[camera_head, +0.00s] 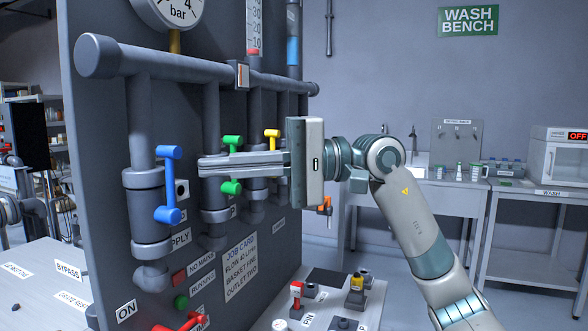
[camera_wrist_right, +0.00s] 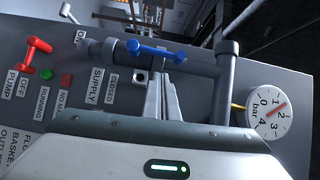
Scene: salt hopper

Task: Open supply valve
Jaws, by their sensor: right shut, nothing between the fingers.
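The supply valve has a blue bar handle (camera_head: 168,185) with a knob at each end, upright along the left vertical pipe in the head view. In the right wrist view the blue handle (camera_wrist_right: 156,52) lies across the picture, near SUPPLY and CLOSED labels. My right gripper (camera_head: 203,167) is shut and empty, its fingers pointing left. The tips appear just right of the blue handle in the head view, with a gap in the picture. The fingers (camera_wrist_right: 158,80) also show below the handle in the wrist view. They hide part of the green handle. My left gripper is not in view.
A green handle (camera_head: 231,188) and a yellow handle (camera_head: 272,139) sit on neighbouring pipes. A pressure gauge (camera_wrist_right: 270,115) hangs on the panel. A red pump lever (camera_wrist_right: 36,50) stands beside small buttons. A wash bench (camera_head: 490,184) is behind on the right.

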